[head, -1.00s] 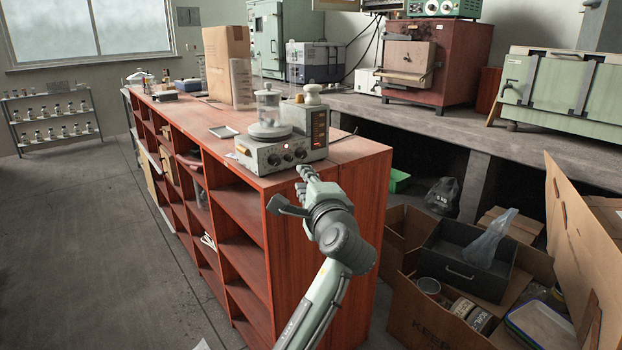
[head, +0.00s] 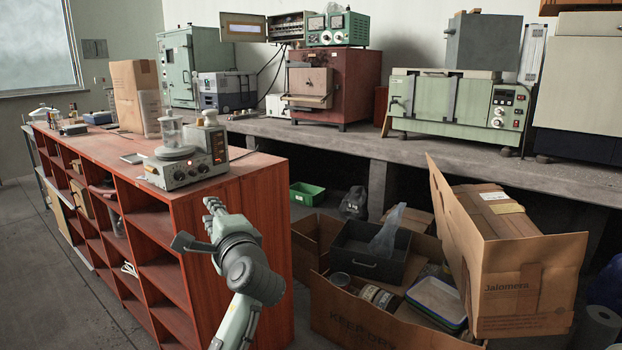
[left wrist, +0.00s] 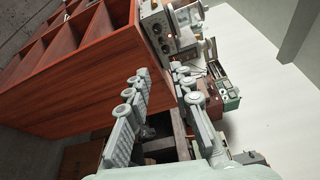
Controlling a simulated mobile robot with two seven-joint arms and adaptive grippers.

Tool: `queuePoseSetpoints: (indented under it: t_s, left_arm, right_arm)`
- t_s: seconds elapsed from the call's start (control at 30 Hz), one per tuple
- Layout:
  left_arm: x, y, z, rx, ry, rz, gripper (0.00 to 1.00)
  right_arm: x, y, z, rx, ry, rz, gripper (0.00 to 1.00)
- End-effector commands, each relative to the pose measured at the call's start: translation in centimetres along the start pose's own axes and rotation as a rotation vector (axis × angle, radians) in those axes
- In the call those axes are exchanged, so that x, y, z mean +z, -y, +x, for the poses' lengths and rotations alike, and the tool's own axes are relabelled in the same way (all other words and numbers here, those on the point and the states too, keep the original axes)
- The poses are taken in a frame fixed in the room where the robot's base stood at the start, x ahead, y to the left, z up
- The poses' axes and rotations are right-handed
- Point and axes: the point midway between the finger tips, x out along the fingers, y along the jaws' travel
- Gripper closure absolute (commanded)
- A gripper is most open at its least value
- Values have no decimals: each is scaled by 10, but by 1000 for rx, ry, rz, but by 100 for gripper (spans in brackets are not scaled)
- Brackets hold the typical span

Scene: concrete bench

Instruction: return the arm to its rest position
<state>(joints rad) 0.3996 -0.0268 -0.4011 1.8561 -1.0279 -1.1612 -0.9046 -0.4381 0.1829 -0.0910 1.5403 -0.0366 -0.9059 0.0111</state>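My left arm reaches up from the bottom of the head view. Its gripper (head: 211,204) is in front of the near end of the red-brown wooden shelf bench (head: 245,215), just below a hotplate-like instrument (head: 180,173). In the left wrist view the two grey fingers of the left gripper (left wrist: 161,70) stand apart with nothing between them. The bench also shows in that view (left wrist: 85,80), with the instrument (left wrist: 163,35) past the fingertips. My right arm and gripper are in neither view.
Open cardboard boxes (head: 395,330) holding a dark drawer (head: 370,265) and tins stand on the floor right of the bench. A concrete counter (head: 340,138) with a red-brown furnace (head: 345,95) and a green oven (head: 450,105) runs along the back. Floor at left (head: 40,270) is clear.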

Motion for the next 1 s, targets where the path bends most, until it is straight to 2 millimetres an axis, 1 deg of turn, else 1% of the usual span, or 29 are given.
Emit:
queuePoseSetpoints:
  t_s: [0.03, 0.2, 0.37, 0.57, 0.77, 0.8, 0.97, 1.0]
  left_arm:
    - [17, -3, 11, -21, 28, 41, 77]
    - [59, -6, 34, -77, 93, 148, 77]
    - [101, -4, 55, -130, 156, 251, 77]
    - [154, 6, 76, -195, 234, 379, 77]
    - [205, 23, 91, -259, 311, 503, 77]
    - [200, 2, 94, -223, 282, 484, 77]
    - [201, -56, 102, -117, 219, 420, 77]
    - [202, -71, 103, -89, 204, 402, 77]
  right_arm:
    - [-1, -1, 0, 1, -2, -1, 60]
    - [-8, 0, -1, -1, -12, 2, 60]
    - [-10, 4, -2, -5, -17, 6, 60]
    - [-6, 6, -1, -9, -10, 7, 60]
    - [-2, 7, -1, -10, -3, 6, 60]
    - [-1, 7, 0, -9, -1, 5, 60]
    - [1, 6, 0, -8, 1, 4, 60]
    - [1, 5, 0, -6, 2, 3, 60]
